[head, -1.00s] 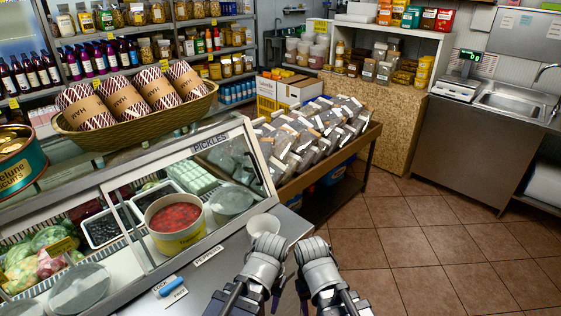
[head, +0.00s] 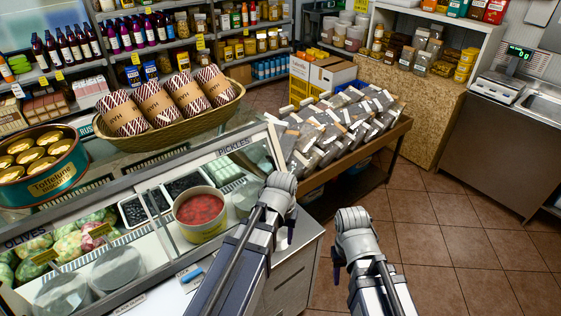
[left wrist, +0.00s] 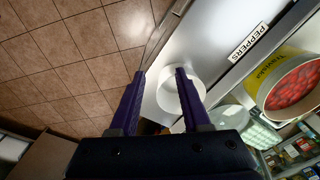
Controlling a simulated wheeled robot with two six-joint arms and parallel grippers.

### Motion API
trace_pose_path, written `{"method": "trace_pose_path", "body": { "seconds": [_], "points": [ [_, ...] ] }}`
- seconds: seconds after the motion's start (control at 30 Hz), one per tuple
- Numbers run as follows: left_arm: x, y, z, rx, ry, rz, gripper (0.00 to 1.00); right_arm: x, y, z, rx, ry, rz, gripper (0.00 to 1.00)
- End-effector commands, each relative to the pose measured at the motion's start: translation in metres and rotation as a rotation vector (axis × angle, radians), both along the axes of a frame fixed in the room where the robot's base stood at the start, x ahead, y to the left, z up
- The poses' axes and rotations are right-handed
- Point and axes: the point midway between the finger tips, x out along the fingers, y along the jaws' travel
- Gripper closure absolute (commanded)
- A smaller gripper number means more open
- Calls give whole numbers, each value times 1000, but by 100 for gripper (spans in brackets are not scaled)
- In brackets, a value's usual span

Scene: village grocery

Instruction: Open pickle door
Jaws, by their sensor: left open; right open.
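The glass display case (head: 190,160) has a strip marked PICKLES (head: 233,149) along its upper edge, above sloping glass. I cannot tell whether the pickle door is open or shut. My left gripper (head: 282,188) is at the right end of the case in the head view, hiding part of it. No handle is visible between the fingers. My right gripper (head: 352,222) is over the floor, right of the case, and holds nothing visible.
A tub of red peppers (head: 201,210) sits in the case, with a PEPPERS label (left wrist: 249,41) on the counter. A basket (head: 110,140) of patterned rolls and a round tin (head: 65,180) stand on top. A table (head: 375,150) of packets stands behind. Tiled floor at right is clear.

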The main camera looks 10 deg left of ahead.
Motion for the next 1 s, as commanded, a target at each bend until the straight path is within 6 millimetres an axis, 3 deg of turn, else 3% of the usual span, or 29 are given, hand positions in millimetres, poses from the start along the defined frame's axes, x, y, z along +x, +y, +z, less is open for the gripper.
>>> {"method": "trace_pose_path", "body": {
  "seconds": [0.03, 0.17, 0.3, 0.5, 0.6, 0.7, 1.0],
  "points": [
    [24, 9, 29, -10, -7, 50, 53, 0, 0, 29, 0, 0, 0, 50],
    [92, 36, 59, -42, -20, 225, 53, 0, 0, 58, 0, 0, -1, 50],
    [162, 59, 64, -71, -22, 412, 53, 0, 0, 64, 1, 0, -2, 50],
    [240, 82, 65, -100, -14, 621, 53, 0, 0, 64, 0, 0, -2, 50],
    [262, 89, 65, -110, -10, 687, 53, 0, 0, 64, 0, 0, -2, 50],
    [271, 92, 65, -115, -7, 720, 53, 0, 0, 64, 0, 0, -2, 50],
    [271, 92, 61, -115, -7, 730, 53, 0, 0, 60, 0, 0, -1, 50]
  ]
}}
